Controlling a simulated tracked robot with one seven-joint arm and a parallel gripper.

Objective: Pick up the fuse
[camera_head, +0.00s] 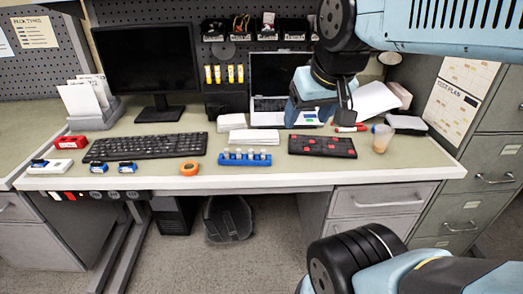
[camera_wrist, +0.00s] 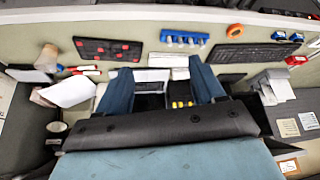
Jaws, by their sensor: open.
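No part is clearly recognisable as a single fuse. A blue rack (camera_head: 245,159) near the desk's front edge holds several small upright pale cylinders, which could be fuses; they are too small to tell. The rack also shows at the top of the wrist view (camera_wrist: 184,38). My gripper (camera_head: 320,110) hangs open and empty in front of the laptop, behind and to the right of the rack. In the wrist view its two blue fingers are spread wide (camera_wrist: 160,80) with nothing held between them.
A black board with red squares (camera_head: 322,146) lies right of the rack. An orange tape roll (camera_head: 189,168) and keyboard (camera_head: 147,147) are to its left. White stacks (camera_head: 254,137) stand behind it. The laptop (camera_head: 270,105) and a cup (camera_head: 382,138) are near my arm.

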